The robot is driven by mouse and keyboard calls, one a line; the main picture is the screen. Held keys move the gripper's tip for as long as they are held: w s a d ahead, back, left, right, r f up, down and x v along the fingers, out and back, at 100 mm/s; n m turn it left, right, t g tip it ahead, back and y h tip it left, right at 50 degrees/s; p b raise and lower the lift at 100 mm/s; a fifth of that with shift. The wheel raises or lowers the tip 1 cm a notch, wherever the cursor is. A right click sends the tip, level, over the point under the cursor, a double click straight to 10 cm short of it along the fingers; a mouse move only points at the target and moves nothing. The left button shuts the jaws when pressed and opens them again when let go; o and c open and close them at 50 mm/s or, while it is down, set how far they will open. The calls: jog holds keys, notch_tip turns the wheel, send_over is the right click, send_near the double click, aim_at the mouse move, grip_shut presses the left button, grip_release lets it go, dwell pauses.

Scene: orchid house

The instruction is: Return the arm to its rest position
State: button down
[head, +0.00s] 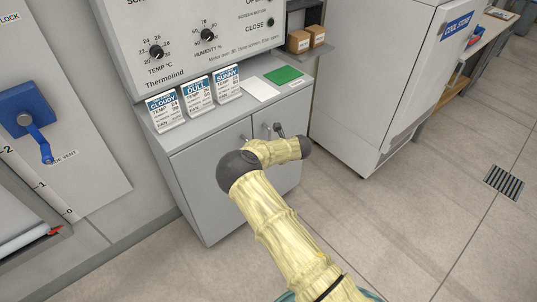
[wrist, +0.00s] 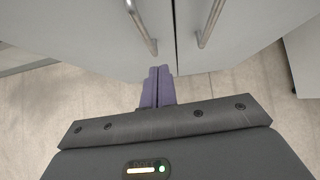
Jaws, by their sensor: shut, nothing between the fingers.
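My gripper shows in the wrist view (wrist: 158,72). Its two purple fingers are together with nothing between them. They point at the lower edge of the grey cabinet doors, below two metal bar handles (wrist: 211,24). In the head view my yellow arm reaches forward from the bottom and bends at a dark joint in front of the grey cabinet (head: 215,185). The gripper itself is hidden there behind the arm.
A control panel (head: 185,45) with knobs stands above the cabinet. Several cards (head: 197,92) and a green pad (head: 284,75) are on its ledge. A white cool store (head: 385,80) stands right. The tiled floor (head: 420,220) is clear at right.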

jog(key=w+d+r+m+t+h+p, duration=0.1)
jog(key=d+r+m+t+h+p, duration=0.3)
jog(key=d+r+m, duration=1.2)
jog(key=s+d+r+m+g+h, duration=0.1)
jog(key=s+d+r+m+h, duration=0.3)
jog(key=s+d+m, duration=0.75)
jog(key=s+a+r+m+g+p, duration=0.1)
jog(key=s+a+r+m+g, duration=0.1)
jog(key=s+m, duration=0.7)
jog(key=s+a+r+m+g+y+p, duration=0.1)
jog(key=s+r+m, duration=0.5)
jog(key=s, duration=0.8)
jog(key=a+m+g+p, duration=0.1)
jog(key=a+m+g, duration=0.1)
jog(key=m+g, duration=0.1)
jog(key=shift+s+r, duration=0.3)
jog(key=shift+s, duration=0.05)
jog(key=shift+a, duration=0.1)
jog(key=shift+s, duration=0.15)
